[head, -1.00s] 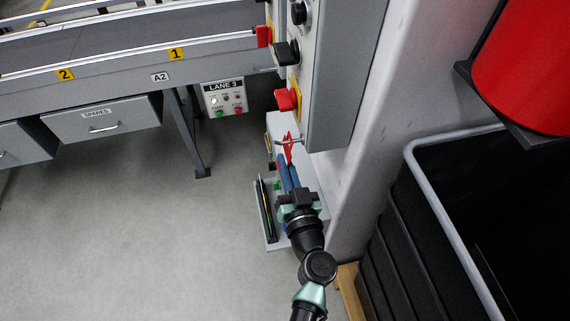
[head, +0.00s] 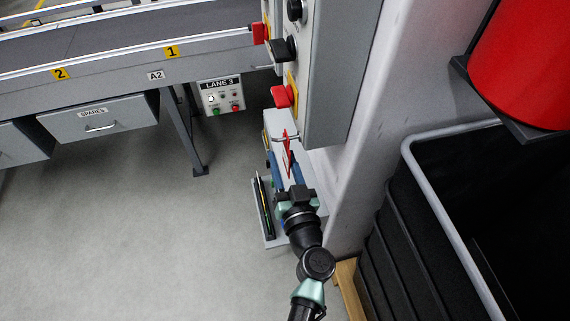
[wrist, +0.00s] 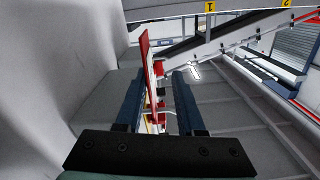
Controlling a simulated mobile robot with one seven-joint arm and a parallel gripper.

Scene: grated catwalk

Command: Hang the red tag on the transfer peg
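The red tag (head: 287,148) is at the small metal peg (head: 284,138) below the red switch on the grey cabinet. It looks as if it hangs there, but the contact at its hole is too small to tell. My gripper (head: 288,163) is below the peg with its two blue fingers spread apart. In the wrist view, the tag (wrist: 145,65) shows nearly edge-on between the open fingers, nearer the left one. A gap shows between the tag and the right finger; whether it touches the left finger is unclear.
The grey cabinet (head: 340,85) with red and black switches (head: 282,96) stands just above and right. A small tray (head: 264,215) with dark and yellow items is left of my gripper. A black bin (head: 410,150) stands right. The floor left is clear.

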